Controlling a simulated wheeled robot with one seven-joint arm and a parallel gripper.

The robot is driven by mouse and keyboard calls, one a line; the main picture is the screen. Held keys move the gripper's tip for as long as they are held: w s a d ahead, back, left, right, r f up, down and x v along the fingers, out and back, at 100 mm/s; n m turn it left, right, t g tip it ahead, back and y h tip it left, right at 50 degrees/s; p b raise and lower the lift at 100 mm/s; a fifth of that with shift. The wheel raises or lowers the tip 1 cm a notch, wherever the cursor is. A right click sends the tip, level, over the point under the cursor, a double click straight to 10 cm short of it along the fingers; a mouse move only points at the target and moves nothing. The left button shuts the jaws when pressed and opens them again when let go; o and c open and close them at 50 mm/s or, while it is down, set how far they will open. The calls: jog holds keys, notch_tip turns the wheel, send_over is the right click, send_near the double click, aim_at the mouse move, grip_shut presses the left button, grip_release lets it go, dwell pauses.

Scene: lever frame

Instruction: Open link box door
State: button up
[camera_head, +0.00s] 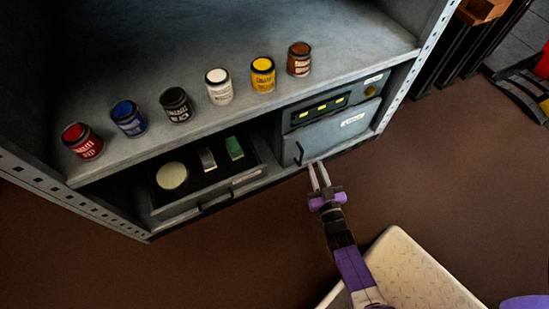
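The link box (333,135) is a grey box in the lower right bay of the metal shelf unit. Its front door (345,124) has a pale label and a dark upright handle (299,153) at its left side. The door looks closed. My gripper (318,176) is in front of the box, just below and right of the handle, with its two light fingers pointing up toward it. The fingers show a gap between them with nothing held. Whether a fingertip touches the handle or door is not clear from this view.
An open drawer (208,205) with a round cream disc, a grey piece and a green block is left of the box. Several paint cans (219,87) stand on the shelf above (330,75). Brown floor (440,170) is free to the right.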

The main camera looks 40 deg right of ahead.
aim_at(302, 157)
jog(key=shift+w+d+f+b, duration=0.15)
jog(key=shift+w+b, duration=0.55)
jog(key=shift+w, duration=1.2)
jog(key=shift+w+d+f+b, duration=0.1)
jog(key=shift+w+b, duration=0.55)
jog(key=shift+w, duration=1.2)
grip_shut()
